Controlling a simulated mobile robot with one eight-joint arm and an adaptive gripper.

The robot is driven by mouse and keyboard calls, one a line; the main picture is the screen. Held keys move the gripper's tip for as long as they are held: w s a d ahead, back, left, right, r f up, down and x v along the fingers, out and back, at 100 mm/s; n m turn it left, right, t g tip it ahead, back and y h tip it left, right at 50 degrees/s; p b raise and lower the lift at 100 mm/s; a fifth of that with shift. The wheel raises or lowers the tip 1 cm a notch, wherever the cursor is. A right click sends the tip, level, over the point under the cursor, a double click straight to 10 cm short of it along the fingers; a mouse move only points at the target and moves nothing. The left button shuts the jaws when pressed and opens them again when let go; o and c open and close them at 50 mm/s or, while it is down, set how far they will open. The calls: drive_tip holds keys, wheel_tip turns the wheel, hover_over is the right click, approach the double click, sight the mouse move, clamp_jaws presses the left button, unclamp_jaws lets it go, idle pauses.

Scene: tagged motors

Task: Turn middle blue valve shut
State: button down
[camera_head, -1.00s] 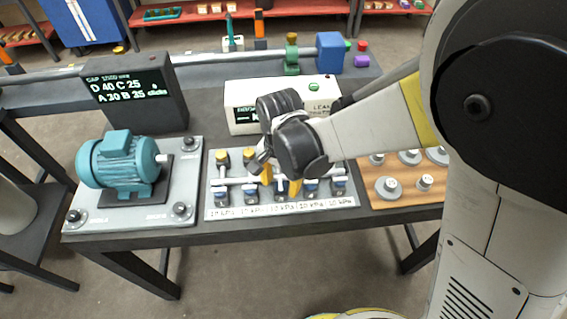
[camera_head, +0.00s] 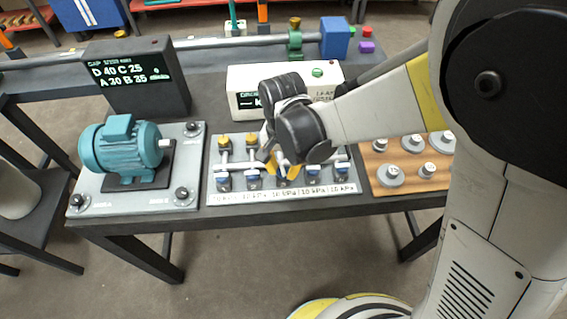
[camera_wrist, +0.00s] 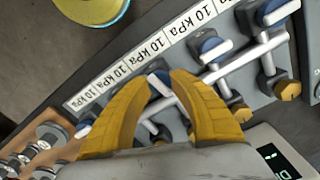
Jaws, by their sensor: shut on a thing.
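The valve panel (camera_head: 215,190) is a light plate with a row of blue valves along its front and yellow-brown caps behind. A strip of "10 kPa" labels (camera_wrist: 150,50) runs along its front edge. My gripper (camera_head: 282,172) reaches down over the middle of the panel. The fingers hide most of this valve. Two other blue valves (camera_wrist: 210,46) and (camera_wrist: 278,12) show clear of the fingers.
A teal motor (camera_head: 120,148) on a grey plate stands left of the panel. A wooden board (camera_head: 408,178) with metal knobs is at the right. Behind are a black display (camera_head: 140,80) and a white box (camera_head: 245,82). My arm hides part of the table.

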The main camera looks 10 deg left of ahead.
drive_tip(key=n, duration=0.4)
drive_tip(key=shift+n, duration=0.3)
drive_tip(key=n, duration=0.3)
drive_tip(key=shift+n, duration=0.4)
drive_tip(key=n, duration=0.3)
drive_tip(key=shift+a, duration=0.1)
drive_tip(key=shift+n, duration=2.2)
drive_tip(key=c, duration=1.1)
unclamp_jaws()
